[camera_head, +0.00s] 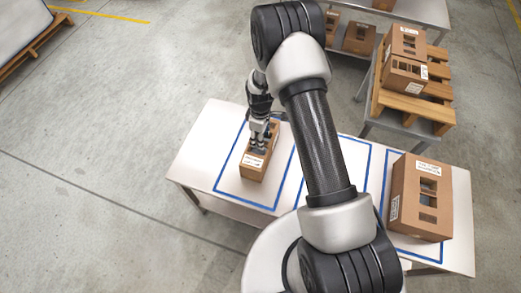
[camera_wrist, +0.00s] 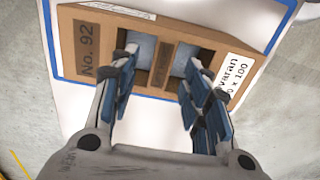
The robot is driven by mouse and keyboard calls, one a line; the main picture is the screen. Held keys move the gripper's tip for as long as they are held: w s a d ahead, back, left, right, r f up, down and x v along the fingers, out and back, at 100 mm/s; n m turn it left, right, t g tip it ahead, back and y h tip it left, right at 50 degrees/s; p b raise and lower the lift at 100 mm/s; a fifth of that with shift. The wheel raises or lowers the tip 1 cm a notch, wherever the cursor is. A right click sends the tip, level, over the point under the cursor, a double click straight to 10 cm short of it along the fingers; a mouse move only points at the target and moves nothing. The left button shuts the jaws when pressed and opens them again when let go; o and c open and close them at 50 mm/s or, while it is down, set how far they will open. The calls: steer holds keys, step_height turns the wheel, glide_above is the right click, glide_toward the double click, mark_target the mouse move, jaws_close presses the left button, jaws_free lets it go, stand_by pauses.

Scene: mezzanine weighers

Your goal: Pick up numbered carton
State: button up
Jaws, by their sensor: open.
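A brown carton (camera_head: 254,168) stands on the white table inside the left blue taped outline. In the wrist view the carton (camera_wrist: 200,42) shows "No. 92" on its top, a white label at the right, and two openings with a divider between them. My gripper (camera_wrist: 162,85) is open over the carton, its blue-padded fingers one at each opening, with the divider between them. Whether the fingertips reach inside or touch the divider I cannot tell. In the head view my gripper (camera_head: 258,147) is at the carton's top and hides part of it.
A larger carton (camera_head: 420,197) stands at the table's right end. The white table (camera_head: 205,150) has blue outlines, and its middle is partly hidden by my arm. Behind are a wooden pallet (camera_head: 428,112) with cartons and another table. Concrete floor (camera_head: 110,120) lies open at left.

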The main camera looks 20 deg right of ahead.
step_height(320, 180, down, 4)
steer(key=shift+s+f+b, duration=0.1)
steer(key=shift+f+b, duration=0.1)
steer(key=shift+b, duration=0.5)
steer(key=shift+r, duration=0.1)
jaws_close()
stand_by(0.3)
